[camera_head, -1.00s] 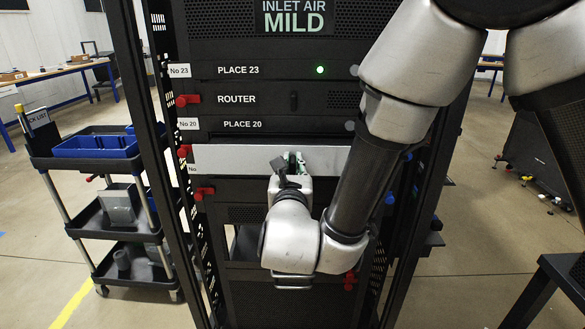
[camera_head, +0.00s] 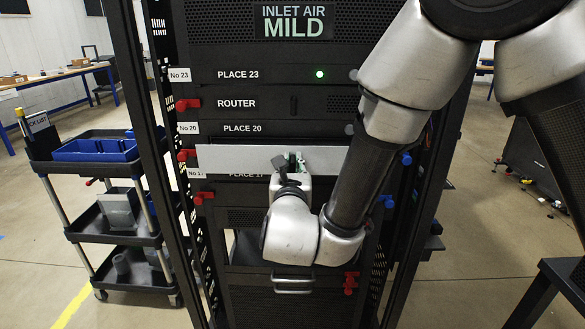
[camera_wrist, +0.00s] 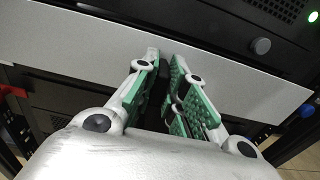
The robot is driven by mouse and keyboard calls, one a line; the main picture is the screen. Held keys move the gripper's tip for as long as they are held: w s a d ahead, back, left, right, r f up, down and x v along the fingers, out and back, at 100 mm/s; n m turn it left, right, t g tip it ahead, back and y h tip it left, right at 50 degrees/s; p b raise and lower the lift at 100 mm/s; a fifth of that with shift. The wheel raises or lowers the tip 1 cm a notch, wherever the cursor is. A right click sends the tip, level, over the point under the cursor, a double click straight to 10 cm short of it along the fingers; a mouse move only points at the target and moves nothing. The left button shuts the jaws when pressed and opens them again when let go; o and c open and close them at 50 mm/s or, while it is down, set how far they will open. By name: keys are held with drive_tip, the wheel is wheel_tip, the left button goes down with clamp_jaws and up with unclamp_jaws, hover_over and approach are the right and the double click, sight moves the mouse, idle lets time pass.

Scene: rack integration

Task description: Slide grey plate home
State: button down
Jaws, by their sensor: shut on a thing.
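The grey plate (camera_head: 238,158) is a long, flat, light panel lying across the front of the black rack, below the PLACE 20 panel (camera_head: 260,128) and just above the partly covered PLACE 17 panel (camera_head: 245,176). My arm hides part of the plate's right side in the head view. How deep the plate sits cannot be told.
Red clips (camera_head: 186,155) stand at the left post and blue clips (camera_head: 406,159) at the right. The ROUTER panel (camera_head: 250,104) is above. A cart with blue bins (camera_head: 95,150) stands left of the rack. A dark table (camera_head: 560,275) is at lower right.

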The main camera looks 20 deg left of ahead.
sight(293, 157)
drive_tip(key=shift+x, duration=2.4)
drive_tip(key=c, duration=1.4)
unclamp_jaws()
drive_tip(key=shift+s, duration=0.1)
drive_tip(key=v, duration=1.1)
drive_tip(key=shift+s+d, duration=0.1)
drive_tip(key=shift+s, duration=0.3)
